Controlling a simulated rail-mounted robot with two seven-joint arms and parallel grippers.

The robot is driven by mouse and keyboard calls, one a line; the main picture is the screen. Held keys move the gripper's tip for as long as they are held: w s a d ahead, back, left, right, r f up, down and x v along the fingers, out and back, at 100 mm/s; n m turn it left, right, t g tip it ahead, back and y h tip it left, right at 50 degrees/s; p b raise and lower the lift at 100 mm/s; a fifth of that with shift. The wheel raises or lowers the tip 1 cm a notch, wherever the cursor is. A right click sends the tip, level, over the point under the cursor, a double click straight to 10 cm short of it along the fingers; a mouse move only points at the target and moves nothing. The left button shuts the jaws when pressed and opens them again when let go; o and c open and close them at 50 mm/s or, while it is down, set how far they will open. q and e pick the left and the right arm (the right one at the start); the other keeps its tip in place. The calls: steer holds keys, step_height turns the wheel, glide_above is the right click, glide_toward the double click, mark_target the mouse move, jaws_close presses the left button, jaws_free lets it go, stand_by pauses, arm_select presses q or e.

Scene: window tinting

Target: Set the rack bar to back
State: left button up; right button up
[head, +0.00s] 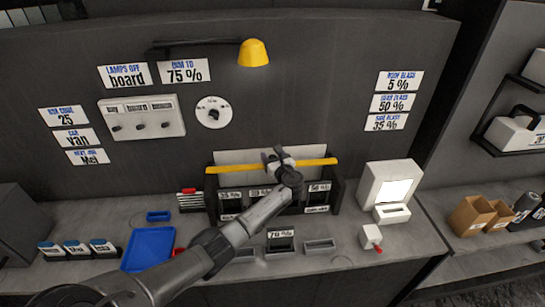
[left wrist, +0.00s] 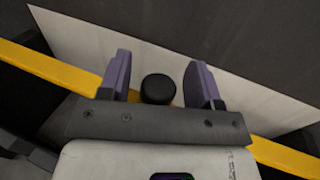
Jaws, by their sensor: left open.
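The yellow rack bar (head: 318,162) runs across the front of the rack, over its labelled slots, with a pale panel (head: 232,157) behind it. In the left wrist view the bar (left wrist: 50,65) crosses diagonally and passes behind my gripper. A round black knob (left wrist: 158,88) stands between the fingers there, with a gap on both sides. My left gripper (head: 274,155) is at the middle of the bar, open, its fingers (left wrist: 159,65) on either side of the knob. The gripper hides the middle of the bar in the head view. My right gripper is not in view.
My left arm crosses above the counter and covers part of the rack's slots. A yellow lamp (head: 254,53) hangs above. A blue tray (head: 150,249) lies at left; a white device with a screen (head: 390,185) stands right of the rack. A switch board (head: 141,118) is on the wall.

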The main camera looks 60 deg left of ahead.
arm_select(q)
steer(key=shift+d, duration=0.15)
steer(key=s+d, duration=0.2)
steer(key=d, duration=1.1)
steer(key=shift+s+d+p, duration=0.2)
steer(key=shift+p, duration=0.1)
